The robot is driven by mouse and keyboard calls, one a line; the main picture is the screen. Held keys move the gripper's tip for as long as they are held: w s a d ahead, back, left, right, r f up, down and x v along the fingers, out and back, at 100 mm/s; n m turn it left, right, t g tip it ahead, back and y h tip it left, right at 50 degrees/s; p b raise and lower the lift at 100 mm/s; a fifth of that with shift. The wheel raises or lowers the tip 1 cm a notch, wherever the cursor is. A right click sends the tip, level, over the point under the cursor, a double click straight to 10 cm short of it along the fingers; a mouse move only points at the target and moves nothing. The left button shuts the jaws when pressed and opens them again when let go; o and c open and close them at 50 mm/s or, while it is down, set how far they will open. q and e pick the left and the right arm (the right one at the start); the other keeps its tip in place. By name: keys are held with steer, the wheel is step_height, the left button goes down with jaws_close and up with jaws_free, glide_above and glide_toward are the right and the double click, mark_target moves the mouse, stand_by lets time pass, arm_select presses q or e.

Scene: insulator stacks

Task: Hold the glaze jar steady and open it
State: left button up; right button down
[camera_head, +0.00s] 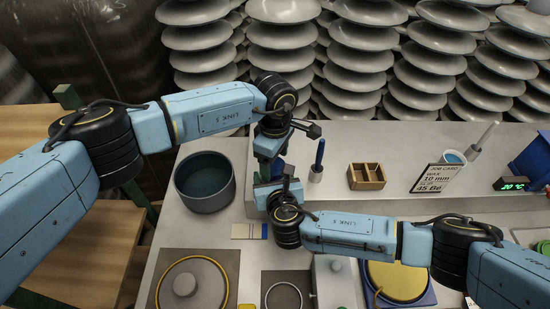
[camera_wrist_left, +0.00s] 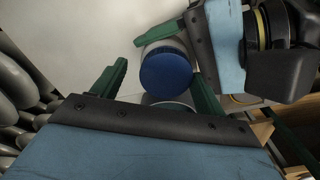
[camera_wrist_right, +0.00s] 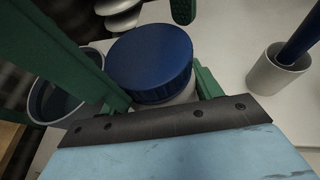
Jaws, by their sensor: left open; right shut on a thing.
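The glaze jar with a ribbed blue lid (camera_wrist_right: 150,55) stands between my right gripper's green fingers in the right wrist view. Its lid (camera_wrist_left: 168,70) and part of its pale body also show in the left wrist view. The lid is on the jar. My right gripper (camera_head: 264,188) is shut on the jar's body below the lid. My left gripper (camera_head: 268,163) is open close to the jar, with its fingers spread on either side of the lid in the left wrist view. In the head view the arms and grippers hide most of the jar.
A grey pot (camera_head: 204,184) stands left of the grippers. A white cup with a blue-handled tool (camera_head: 317,170) is to the right. Further right are a wooden box (camera_head: 367,176), a job card (camera_head: 439,177) and a green-lit display (camera_head: 512,184). Insulator stacks (camera_head: 285,60) line the back.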

arm_select(q)
steer(key=shift+s, duration=0.2)
steer(key=shift+r, duration=2.35)
steer(key=shift+c, duration=0.4)
step_height(320, 180, up, 3)
steer(key=m, duration=0.3)
steer(key=shift+w+d, duration=0.15)
step_height(320, 180, down, 8)
steer(key=shift+r, duration=0.1)
steer(key=c, duration=1)
steer(key=shift+w+r+n, duration=0.15)
steer(key=shift+n, duration=1.35)
